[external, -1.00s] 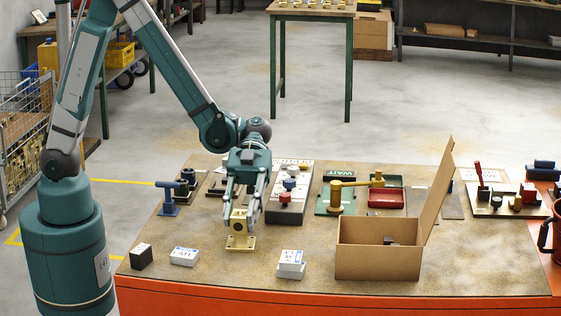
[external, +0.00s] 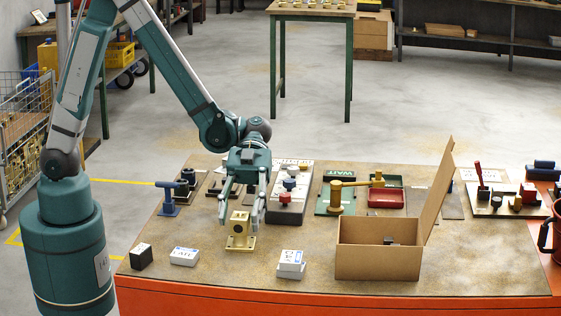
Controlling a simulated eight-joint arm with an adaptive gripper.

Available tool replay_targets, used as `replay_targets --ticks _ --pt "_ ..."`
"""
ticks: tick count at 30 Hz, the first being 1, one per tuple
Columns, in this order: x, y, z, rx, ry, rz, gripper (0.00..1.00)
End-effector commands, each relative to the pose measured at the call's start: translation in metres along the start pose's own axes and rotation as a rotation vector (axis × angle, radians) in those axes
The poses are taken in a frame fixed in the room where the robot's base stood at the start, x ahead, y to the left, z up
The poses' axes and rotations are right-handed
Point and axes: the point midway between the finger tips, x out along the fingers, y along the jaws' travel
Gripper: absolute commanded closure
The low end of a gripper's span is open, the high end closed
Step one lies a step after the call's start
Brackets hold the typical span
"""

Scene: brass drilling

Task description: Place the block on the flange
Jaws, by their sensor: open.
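A brass block (external: 239,222) with dark markings on its front stands upright on the flat brass flange (external: 240,243), on the brown bench top at left of centre. My gripper (external: 241,216) points down over the block. Its fingers are spread to either side of the block and are apart from it. The back of the block and most of the flange under it are hidden.
An open cardboard box (external: 378,262) with its lid up stands to the right. White boxes (external: 291,264) and a black block (external: 141,256) lie near the front edge. A grey panel with coloured knobs (external: 289,190) stands close behind my gripper at right.

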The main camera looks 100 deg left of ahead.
Motion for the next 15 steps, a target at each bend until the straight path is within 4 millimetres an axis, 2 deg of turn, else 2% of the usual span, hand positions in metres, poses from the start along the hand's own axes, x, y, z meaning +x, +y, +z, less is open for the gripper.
replay_targets --ticks 1,8,15 --pt "-0.002 0.0 -0.005 0.0 0.0 0.0 0.59" --pt "-0.028 0.0 -0.004 -0.002 0.0 -0.002 0.59" --pt "-0.062 -0.001 -0.004 -0.001 0.0 -0.003 0.59"
